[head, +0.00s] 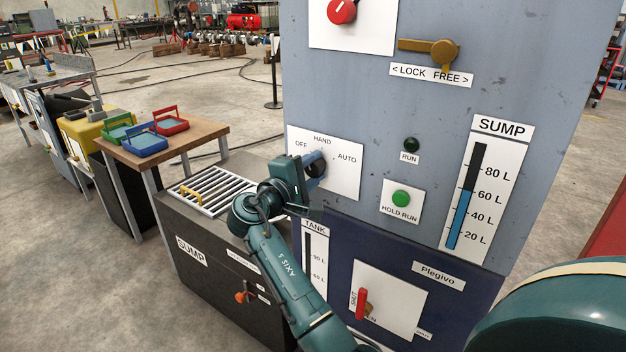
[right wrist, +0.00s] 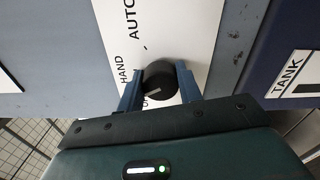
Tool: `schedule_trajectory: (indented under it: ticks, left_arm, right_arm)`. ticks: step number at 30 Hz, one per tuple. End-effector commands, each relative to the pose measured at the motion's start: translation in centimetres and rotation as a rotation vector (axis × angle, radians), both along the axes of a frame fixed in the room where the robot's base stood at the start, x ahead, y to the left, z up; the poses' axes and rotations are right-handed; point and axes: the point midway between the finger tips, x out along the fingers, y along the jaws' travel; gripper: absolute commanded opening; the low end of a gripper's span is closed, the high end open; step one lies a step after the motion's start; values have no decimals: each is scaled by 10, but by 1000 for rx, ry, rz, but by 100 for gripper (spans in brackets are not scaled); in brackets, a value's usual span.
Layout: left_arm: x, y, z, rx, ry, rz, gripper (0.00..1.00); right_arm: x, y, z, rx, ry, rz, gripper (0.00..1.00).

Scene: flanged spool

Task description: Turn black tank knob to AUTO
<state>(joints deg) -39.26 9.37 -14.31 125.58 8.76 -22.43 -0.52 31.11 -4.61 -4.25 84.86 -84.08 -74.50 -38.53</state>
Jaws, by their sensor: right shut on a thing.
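The black tank knob (head: 318,168) sits on a white plate (head: 345,177) marked OFF, HAND and AUTO on the grey cabinet. My right gripper (head: 313,165) is at the knob, partly covering it in the head view. In the right wrist view, the gripper's two blue fingers (right wrist: 160,88) are closed on either side of the black knob (right wrist: 160,76). A pale pointer line on the knob slants toward the OFF side, away from AUTO. The OFF label is partly hidden by a finger there. My left gripper is not in view.
Above are a red knob (head: 342,11) and a brass lever (head: 430,50). Right of the plate are a green HOLD RUN button (head: 401,198) and the SUMP gauge (head: 477,190). A red-handled valve (head: 362,304) is below. A slatted sump top (head: 213,188) stands left.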

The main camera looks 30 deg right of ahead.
Motion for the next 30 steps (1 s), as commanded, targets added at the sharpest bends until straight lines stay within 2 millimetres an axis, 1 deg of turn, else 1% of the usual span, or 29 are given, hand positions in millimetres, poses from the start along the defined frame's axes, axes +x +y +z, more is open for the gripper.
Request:
schedule_trajectory:
  ticks: [1,18,30]
  left_arm:
    - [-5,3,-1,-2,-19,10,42]
    - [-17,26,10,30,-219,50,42]
    - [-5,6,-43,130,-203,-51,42]
  right_arm:
    - [0,0,-5,18,-43,-1,12]
    - [0,0,-6,224,-545,-1,12]
    - [0,0,-6,370,-896,0,12]
